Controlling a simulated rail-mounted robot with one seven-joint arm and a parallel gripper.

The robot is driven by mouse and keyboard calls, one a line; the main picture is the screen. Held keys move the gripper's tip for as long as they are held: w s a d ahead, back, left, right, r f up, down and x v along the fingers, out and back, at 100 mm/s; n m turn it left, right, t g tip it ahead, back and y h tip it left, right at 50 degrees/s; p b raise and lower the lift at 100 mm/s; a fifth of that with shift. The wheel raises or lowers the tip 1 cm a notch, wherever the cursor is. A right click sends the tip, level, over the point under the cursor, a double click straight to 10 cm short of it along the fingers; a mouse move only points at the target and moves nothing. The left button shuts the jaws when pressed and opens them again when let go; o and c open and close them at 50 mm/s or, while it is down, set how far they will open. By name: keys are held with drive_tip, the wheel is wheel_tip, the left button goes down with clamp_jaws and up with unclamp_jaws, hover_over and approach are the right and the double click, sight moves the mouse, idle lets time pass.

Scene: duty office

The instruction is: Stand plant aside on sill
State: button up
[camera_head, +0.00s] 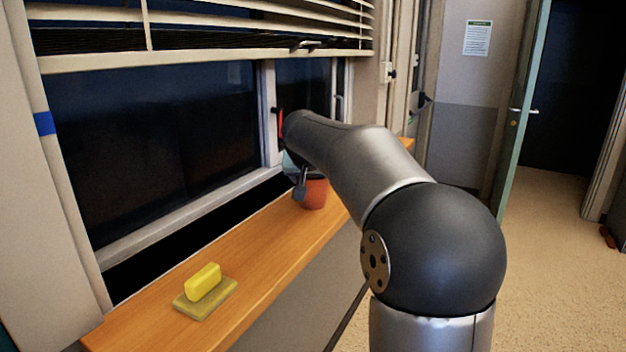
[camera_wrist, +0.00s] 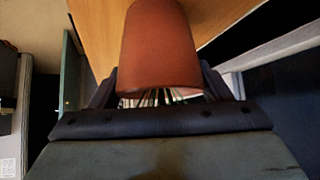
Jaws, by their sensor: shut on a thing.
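The plant's terracotta-red pot (camera_head: 317,194) is at the sill, partly behind my arm in the head view. The wooden sill (camera_head: 255,248) runs along under the window. My gripper (camera_head: 301,186) is shut on the pot, one finger on each side. In the wrist view the pot (camera_wrist: 160,45) sits between the fingers of my gripper (camera_wrist: 160,88), with the sill (camera_wrist: 210,18) beyond it. Only some thin leaves (camera_wrist: 155,97) show at the pot's rim; the rest is hidden. I cannot tell whether the pot's base touches the sill.
A yellow sponge (camera_head: 203,282) lies on a flat olive-yellow pad (camera_head: 207,299) on the near part of the sill. The sill between it and the pot is clear. The window frame (camera_head: 190,212) borders the sill, with a blind (camera_head: 205,40) above. An open door (camera_head: 522,110) stands at the right.

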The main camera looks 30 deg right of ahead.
drive_tip(key=shift+r, duration=0.15)
drive_tip(key=o, duration=1.3)
drive_tip(key=shift+f, duration=0.2)
drive_tip(key=shift+r, duration=0.3)
drive_tip(key=v, duration=1.1)
drive_tip(key=shift+s+a+r+p, duration=0.2)
drive_tip(key=shift+s+a+p, duration=0.05)
drive_tip(key=shift+s+p, duration=0.1)
